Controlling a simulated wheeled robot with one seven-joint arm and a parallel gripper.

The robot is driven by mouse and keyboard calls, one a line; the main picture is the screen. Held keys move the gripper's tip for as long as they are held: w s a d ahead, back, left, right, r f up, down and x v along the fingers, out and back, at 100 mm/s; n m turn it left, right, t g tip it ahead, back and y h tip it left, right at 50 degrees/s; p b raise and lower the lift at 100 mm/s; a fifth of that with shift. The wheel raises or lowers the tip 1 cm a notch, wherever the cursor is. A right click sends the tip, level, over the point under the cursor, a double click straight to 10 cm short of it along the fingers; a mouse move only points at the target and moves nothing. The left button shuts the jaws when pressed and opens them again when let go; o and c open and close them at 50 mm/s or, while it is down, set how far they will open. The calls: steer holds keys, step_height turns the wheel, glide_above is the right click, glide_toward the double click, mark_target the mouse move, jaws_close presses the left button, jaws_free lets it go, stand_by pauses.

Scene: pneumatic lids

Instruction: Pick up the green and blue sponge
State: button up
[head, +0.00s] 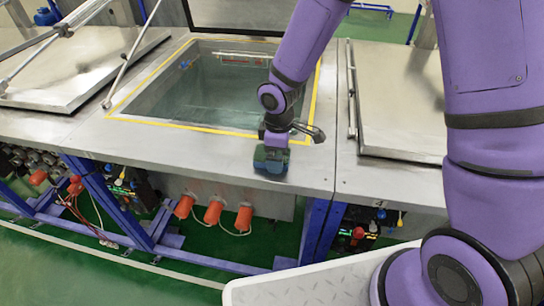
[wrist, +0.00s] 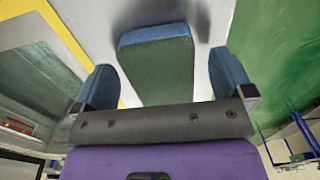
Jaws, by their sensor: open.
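The green and blue sponge (wrist: 157,68) shows in the wrist view, with a green face and a blue far edge. It lies on the grey metal surface (wrist: 203,40), ahead of my gripper. My gripper (wrist: 163,80) is open, with one blue-padded finger to the left of the sponge and one to the right. Gaps show between the sponge and both fingers. In the head view my gripper (head: 271,163) is low at the front rim of the tank, and the sponge is hard to tell apart from the dark fingers there.
An open tank (head: 205,92) with a yellow border lies just behind my gripper. Closed metal lids stand at left (head: 80,68) and right (head: 402,95). Orange plugs (head: 213,212) hang below the front edge. A hinge-like fitting (head: 311,131) sits right of my gripper.

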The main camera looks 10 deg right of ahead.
steer(key=shift+f, duration=0.65)
steer(key=shift+c, duration=0.5)
steer(key=c, duration=0.9)
steer(key=shift+r, duration=0.1)
